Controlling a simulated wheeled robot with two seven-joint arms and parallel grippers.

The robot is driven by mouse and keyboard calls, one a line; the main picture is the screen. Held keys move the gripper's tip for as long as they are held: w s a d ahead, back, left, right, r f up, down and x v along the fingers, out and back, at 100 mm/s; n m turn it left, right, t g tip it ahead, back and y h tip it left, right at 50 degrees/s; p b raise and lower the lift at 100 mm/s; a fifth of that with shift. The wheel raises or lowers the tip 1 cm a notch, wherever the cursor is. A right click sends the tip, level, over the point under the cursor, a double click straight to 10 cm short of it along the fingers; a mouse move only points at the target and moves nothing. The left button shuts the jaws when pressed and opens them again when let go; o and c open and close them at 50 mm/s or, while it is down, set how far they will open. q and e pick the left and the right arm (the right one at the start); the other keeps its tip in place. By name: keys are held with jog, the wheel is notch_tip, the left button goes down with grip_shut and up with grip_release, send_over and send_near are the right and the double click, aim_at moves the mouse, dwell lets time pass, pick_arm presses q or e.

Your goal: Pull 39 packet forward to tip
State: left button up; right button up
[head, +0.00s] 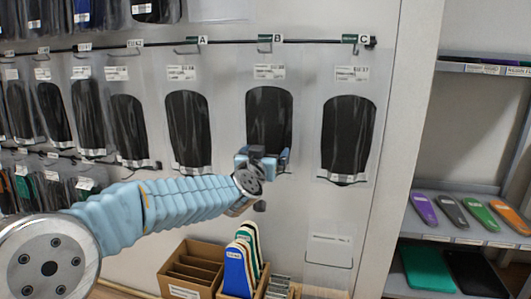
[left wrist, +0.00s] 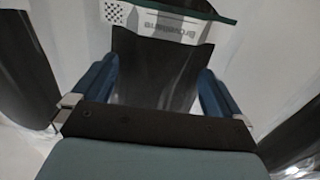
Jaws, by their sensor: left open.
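Clear packets with dark insoles hang from hooks marked A, B and C. The B packet (head: 268,110) hangs in the middle, with a white label at its top. My left gripper (head: 262,158) is at the lower end of the B packet and covers part of it. In the left wrist view its blue fingers stand open, one on each side of a dark packet (left wrist: 155,72) with a white, green-edged strip. I cannot tell whether they touch it. The size numbers are too small to read, so I cannot tell which packet is 39. My right gripper is not in view.
The A packet (head: 188,130) and C packet (head: 348,138) hang on either side. More packets crowd the left. Below stand a cardboard box (head: 192,268) and several upright coloured insoles (head: 240,268). A shelf with coloured insoles (head: 452,210) is at the right.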

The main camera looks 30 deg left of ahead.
pick_arm(q)
jog(key=shift+w, duration=0.2)
jog(key=c, duration=1.1)
jog(key=shift+c, duration=0.2)
jog(key=shift+s, duration=0.15)
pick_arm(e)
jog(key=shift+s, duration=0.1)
